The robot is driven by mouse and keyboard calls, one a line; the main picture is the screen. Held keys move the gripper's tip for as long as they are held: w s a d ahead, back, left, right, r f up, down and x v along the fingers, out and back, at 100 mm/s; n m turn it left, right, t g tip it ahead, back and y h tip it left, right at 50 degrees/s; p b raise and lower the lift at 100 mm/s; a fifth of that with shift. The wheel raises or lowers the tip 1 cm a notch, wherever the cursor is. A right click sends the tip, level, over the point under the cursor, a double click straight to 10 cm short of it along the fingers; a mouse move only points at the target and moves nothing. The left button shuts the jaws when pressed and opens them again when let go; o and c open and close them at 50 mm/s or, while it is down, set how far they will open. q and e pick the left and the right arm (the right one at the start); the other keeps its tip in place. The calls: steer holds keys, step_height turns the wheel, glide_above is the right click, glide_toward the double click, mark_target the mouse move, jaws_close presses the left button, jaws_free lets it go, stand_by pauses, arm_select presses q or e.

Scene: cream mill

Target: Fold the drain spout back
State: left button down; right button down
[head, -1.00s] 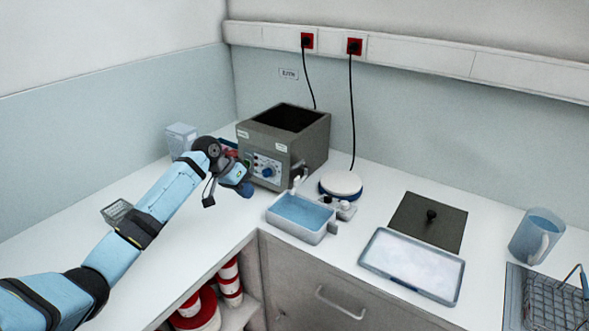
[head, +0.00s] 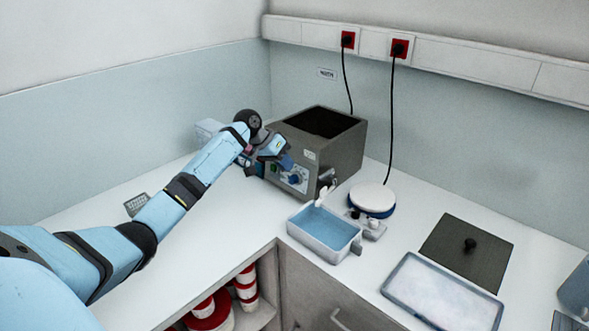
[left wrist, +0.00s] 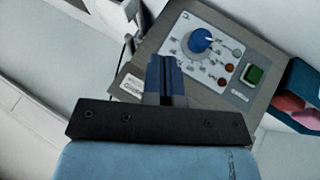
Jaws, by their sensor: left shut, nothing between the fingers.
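The drain spout (head: 323,192) is a small pale piece at the lower right corner of the grey bath (head: 345,152), above a tray of blue liquid (head: 346,246). It is too small to tell its exact angle. My left gripper (head: 289,162) is in front of the bath's control panel, left of the spout and apart from it. In the left wrist view its fingers (left wrist: 166,76) are together with nothing between them, beside the panel with its blue knob (left wrist: 201,40). My right gripper is out of view.
A round white-topped device (head: 373,197) stands right of the spout. A dark lid with a knob (head: 450,250) and a pale tray (head: 425,273) lie further right. A small grey rack (head: 137,204) is at the left.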

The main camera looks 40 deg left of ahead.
mark_target(325, 192)
arm_select(q)
steer(key=w+d+f+p, duration=0.2)
steer(key=w+d+f, duration=0.1)
steer(key=d+f, duration=0.3)
steer(key=shift+w+d+f, duration=0.3)
steer(key=shift+d, duration=0.55)
steer(key=shift+d, duration=0.1)
steer(key=shift+s+d+n+p, duration=0.1)
steer(key=shift+d+n+p, duration=0.05)
steer(key=shift+n+p, duration=0.2)
